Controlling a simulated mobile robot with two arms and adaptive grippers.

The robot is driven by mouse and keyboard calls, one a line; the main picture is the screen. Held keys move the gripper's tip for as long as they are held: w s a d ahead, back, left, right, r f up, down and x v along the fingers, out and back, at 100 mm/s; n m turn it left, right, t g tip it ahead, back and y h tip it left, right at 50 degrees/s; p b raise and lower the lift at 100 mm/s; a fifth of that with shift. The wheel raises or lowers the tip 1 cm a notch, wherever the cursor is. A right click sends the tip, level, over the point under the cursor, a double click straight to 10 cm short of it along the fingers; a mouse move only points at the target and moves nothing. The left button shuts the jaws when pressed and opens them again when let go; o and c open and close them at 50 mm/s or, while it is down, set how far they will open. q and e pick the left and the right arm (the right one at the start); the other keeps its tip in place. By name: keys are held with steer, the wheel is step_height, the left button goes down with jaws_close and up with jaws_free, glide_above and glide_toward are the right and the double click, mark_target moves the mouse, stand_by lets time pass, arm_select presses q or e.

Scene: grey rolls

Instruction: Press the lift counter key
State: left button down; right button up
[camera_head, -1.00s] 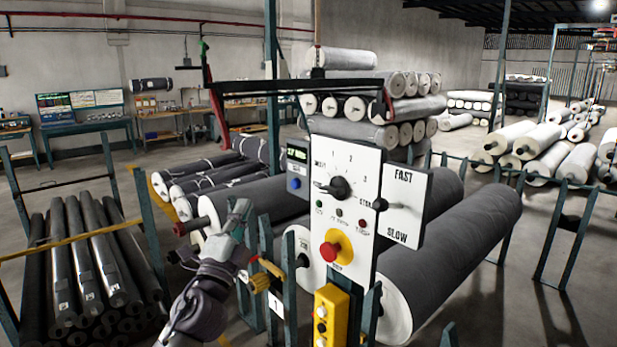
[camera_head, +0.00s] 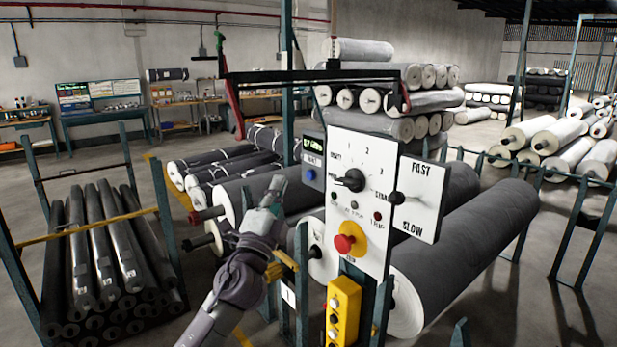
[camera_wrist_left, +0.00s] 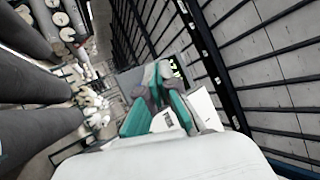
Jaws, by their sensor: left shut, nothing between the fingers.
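The counter box (camera_head: 312,158) is a dark grey box with a small green-lit display on the left edge of the white control panel (camera_head: 358,200). A round blue key (camera_head: 310,174) sits on its lower front. My left gripper (camera_head: 277,187) is shut and empty, pointing up, just left of and slightly below the blue key in the head view. A gap shows between them in the picture; the depth is hard to judge. In the left wrist view the closed fingers (camera_wrist_left: 158,76) cover much of the box, and the key is hidden. My right gripper is not in view.
The panel carries a black dial (camera_head: 351,181), a red stop button (camera_head: 344,244) and a FAST/SLOW plate (camera_head: 415,200). A yellow button box (camera_head: 343,312) hangs below. Grey rolls (camera_head: 450,250) lie behind, and a rack of dark tubes (camera_head: 100,250) stands left.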

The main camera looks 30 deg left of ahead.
mark_target(311, 175)
arm_select(q)
steer(key=shift+w+d+b, duration=0.15)
steer(key=shift+w+d, duration=0.15)
steer(key=shift+w, duration=0.35)
steer(key=shift+w+d+b, duration=0.1)
steer(key=shift+w+d, duration=0.15)
steer(key=shift+w, duration=0.4)
steer(key=shift+w+d+b, duration=0.15)
steer(key=shift+w+d, duration=0.15)
steer(key=shift+w, duration=0.35)
steer(key=shift+w+d, duration=0.15)
steer(key=shift+w, duration=0.2)
steer(key=shift+w+d+b, duration=0.2)
steer(key=shift+w+b, duration=0.2)
steer(key=shift+w, duration=0.05)
stand_by(0.8)
steer(key=shift+s, duration=0.1)
steer(key=shift+s+a, duration=0.3)
steer(key=shift+s, duration=0.45)
